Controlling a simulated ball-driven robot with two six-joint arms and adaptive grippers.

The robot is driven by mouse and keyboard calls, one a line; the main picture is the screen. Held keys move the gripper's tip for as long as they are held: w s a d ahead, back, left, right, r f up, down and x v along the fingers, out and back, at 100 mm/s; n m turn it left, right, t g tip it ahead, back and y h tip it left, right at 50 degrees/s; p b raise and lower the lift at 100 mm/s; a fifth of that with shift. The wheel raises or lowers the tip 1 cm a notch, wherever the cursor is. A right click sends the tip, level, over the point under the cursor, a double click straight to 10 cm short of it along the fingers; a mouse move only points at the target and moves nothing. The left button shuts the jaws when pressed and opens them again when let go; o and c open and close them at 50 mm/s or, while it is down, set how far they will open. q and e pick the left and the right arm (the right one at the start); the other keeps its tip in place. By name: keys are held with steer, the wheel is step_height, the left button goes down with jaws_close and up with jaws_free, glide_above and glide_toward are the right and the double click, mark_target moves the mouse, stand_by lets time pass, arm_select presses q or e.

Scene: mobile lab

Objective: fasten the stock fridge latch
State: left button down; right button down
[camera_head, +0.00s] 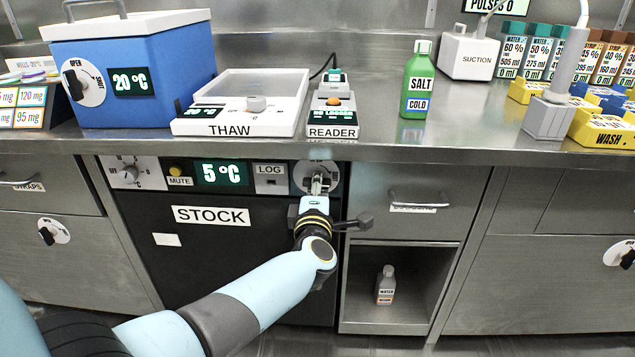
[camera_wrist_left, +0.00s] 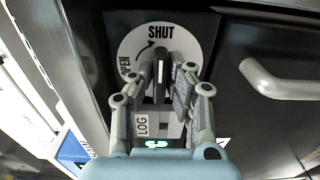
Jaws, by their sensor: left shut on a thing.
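The stock fridge (camera_head: 240,265) is a dark door under the counter with a STOCK label and a 5 °C display. Its latch is a dark knob (camera_wrist_left: 160,72) on a round white plate (camera_wrist_left: 132,45) marked OPEN and SHUT, at the right end of the fridge panel (camera_head: 331,172). My left gripper (camera_head: 317,184) reaches the latch from the front. In the left wrist view its fingers (camera_wrist_left: 168,82) are shut on the knob from both sides. The knob's bar looks lined up with SHUT; the fingers hide part of it. My right gripper is not in view.
The steel counter edge (camera_head: 400,154) runs just above the latch. A drawer with a bar handle (camera_head: 420,200) is right of the fridge, above an open shelf holding a small bottle (camera_head: 386,285). A LOG switch (camera_head: 270,179) is left of the latch.

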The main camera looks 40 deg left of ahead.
arm_select(q)
steer(key=shift+f, duration=0.1)
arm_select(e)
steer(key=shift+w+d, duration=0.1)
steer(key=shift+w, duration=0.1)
arm_select(q)
steer(key=c, duration=1.3)
jaws_free()
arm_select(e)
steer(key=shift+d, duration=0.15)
arm_select(q)
steer(key=v, duration=1.2)
steer(key=shift+s, duration=0.1)
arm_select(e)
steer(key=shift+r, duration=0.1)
